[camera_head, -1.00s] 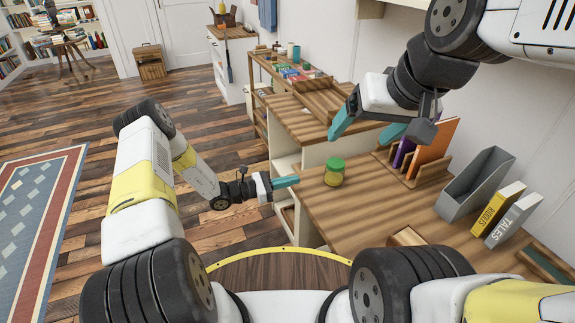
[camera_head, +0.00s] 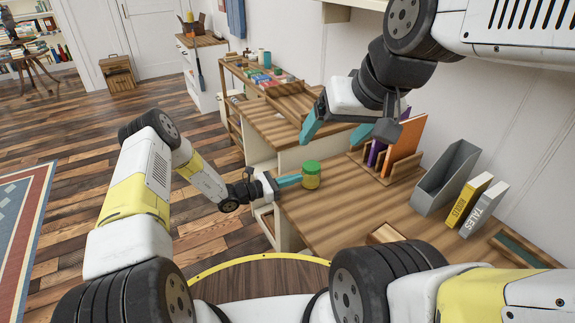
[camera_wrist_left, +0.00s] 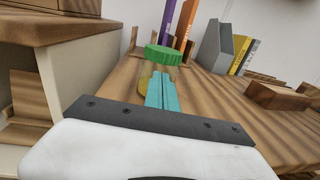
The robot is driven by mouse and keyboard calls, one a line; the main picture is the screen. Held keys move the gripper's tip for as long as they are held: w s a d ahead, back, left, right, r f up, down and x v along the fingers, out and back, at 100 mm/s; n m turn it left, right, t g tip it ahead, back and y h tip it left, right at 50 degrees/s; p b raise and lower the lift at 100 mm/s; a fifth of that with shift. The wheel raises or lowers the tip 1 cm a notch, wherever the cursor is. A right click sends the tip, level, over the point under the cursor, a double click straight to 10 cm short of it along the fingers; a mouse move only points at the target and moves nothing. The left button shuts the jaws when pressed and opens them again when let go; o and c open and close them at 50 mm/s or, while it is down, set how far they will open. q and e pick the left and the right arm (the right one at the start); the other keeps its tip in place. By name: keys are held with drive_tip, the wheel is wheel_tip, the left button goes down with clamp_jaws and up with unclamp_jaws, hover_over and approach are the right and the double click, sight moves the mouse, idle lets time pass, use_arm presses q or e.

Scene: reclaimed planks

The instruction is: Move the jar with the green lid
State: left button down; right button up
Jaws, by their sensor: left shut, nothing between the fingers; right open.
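The jar with the green lid (camera_head: 311,176) stands upright near the left edge of the wooden desk top (camera_head: 370,215). Its body is yellowish. My left gripper (camera_head: 298,180) is shut and empty, its teal fingertips beside the jar on its left; I cannot tell whether they touch it. In the left wrist view the green lid (camera_wrist_left: 164,55) shows just beyond the shut fingers (camera_wrist_left: 161,90), which hide most of the jar's body. My right gripper (camera_head: 338,128) is open and empty, above the far part of the desk.
A wooden rack (camera_head: 397,169) with orange and purple books stands at the back of the desk. A grey file holder (camera_head: 445,178), yellow and grey books (camera_head: 470,203) and a small wooden box (camera_head: 385,234) are to the right. The middle of the desk is clear.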

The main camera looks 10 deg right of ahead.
sight(302, 186)
use_arm(q)
drive_tip(key=x, duration=1.6)
drive_tip(key=shift+w+d, duration=0.1)
drive_tip(key=shift+d, duration=0.3)
drive_tip(key=v, duration=1.3)
drive_tip(key=shift+a, duration=0.3)
drive_tip(key=shift+a+r, duration=0.15)
drive_tip(key=shift+r, duration=0.1)
drive_tip(key=s+a+r+m+g+y, duration=0.35)
drive_tip(key=s+r+m, duration=0.3)
drive_tip(key=r, duration=0.45)
drive_tip(key=s+a+r+m+g+y, duration=0.3)
drive_tip(key=s+a+r+m, duration=0.25)
drive_tip(key=r+m, duration=0.4)
drive_tip(key=s+a+r+m+t+y, duration=0.3)
drive_tip(key=s+a+r+y, duration=0.1)
drive_tip(key=s+a+r, duration=0.4)
drive_tip(key=s+a+r+m+t+y, duration=0.3)
drive_tip(key=s+a+r, duration=0.5)
drive_tip(key=s+a, duration=0.5)
drive_tip(key=shift+s+r+t+y, duration=0.15)
drive_tip(key=shift+s+t+y, duration=0.3)
drive_tip(key=shift+t+y, duration=0.3)
